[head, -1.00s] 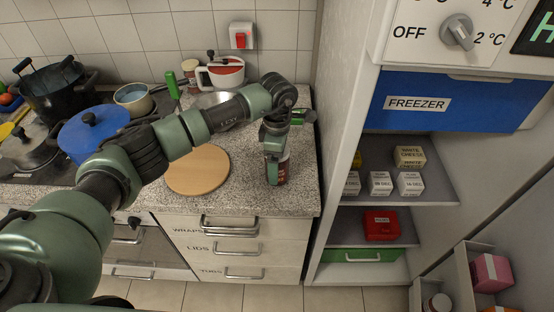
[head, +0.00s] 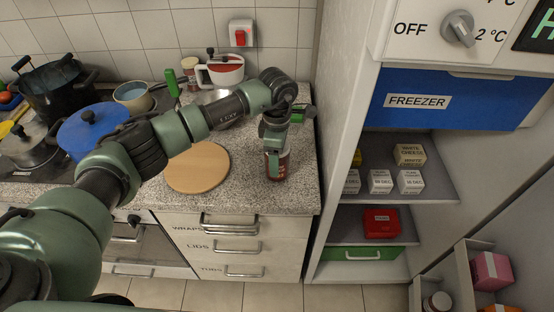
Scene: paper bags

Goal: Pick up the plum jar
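A dark red jar (head: 284,168), which appears to be the plum jar, is at the right end of the speckled counter (head: 240,193). My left gripper (head: 273,163) comes down over it from above. Its fingers are around the jar's side and look shut on it. The gripper and wrist hide the jar's top and part of its left side. The jar is upright; its label is too small to read. I cannot tell clearly whether its base is clear of the counter. My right gripper is not in view.
A round wooden board (head: 197,168) lies left of the jar. A white and red pot (head: 222,72) and a metal bowl stand behind. The open fridge (head: 430,170) is to the right, with cheese and small boxes on its shelf. Drawers (head: 236,248) are below the counter.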

